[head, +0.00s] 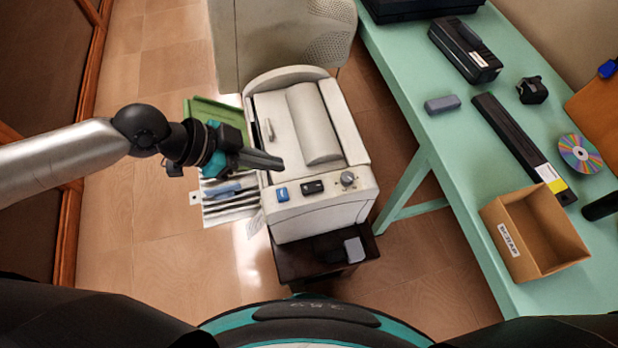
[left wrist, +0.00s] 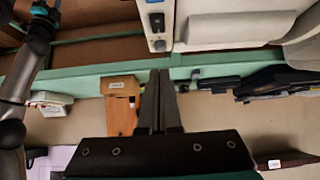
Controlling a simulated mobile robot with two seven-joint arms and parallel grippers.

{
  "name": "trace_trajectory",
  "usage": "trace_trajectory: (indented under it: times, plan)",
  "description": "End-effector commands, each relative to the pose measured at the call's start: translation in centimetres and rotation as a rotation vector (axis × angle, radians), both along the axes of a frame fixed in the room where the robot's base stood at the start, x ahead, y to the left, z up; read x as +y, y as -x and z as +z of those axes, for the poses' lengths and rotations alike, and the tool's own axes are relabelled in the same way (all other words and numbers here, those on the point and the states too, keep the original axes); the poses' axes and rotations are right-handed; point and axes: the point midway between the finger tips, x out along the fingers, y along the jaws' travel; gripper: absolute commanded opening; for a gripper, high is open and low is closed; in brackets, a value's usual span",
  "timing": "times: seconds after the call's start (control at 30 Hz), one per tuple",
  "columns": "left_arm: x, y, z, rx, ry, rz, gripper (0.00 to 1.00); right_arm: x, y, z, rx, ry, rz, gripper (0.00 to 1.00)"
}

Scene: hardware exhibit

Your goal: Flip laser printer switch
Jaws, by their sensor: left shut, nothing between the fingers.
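The white laser printer (head: 352,140) stands on a low dark stand. Its front panel carries a blue switch (head: 282,194), a black switch (head: 313,187) and a round knob (head: 348,179). In the left wrist view the printer (left wrist: 240,28) is at the top, with the black switch (left wrist: 157,22) and knob (left wrist: 159,45) on its panel. My left gripper (head: 281,163) is shut and empty, appearing above the printer's front left part, behind the blue switch in the picture. Its fingers (left wrist: 161,72) point toward the panel. My right arm seems to show at the left wrist view's left edge; its jaws are unclear.
A mint-green table (head: 420,135) stands to the right with a cardboard box (head: 535,232), a disc (head: 580,153) and black devices. A beige cabinet (head: 240,45) is behind the printer. A green tray (head: 208,108) and printed sheets lie at its left. Floor is open farther left.

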Motion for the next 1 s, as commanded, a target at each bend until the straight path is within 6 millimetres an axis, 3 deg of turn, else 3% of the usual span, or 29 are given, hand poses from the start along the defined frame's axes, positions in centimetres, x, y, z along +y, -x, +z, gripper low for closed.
trace_trajectory:
  times: [0.63,0.8,1.0]
  plan:
    - [-6.8,-2.1,-6.8,0.001,0.001,-0.001,0.00,-0.1,0.0,-0.7,0.000,0.001,0.001,0.50]
    - [-6.7,-2.1,-9.5,0.003,-0.001,0.001,0.00,-0.1,0.0,-1.3,0.000,0.001,0.001,0.50]
    - [-6.7,-2.1,-10.8,0.002,-0.001,0.000,0.00,-0.1,0.0,-1.6,0.000,0.001,0.001,0.50]
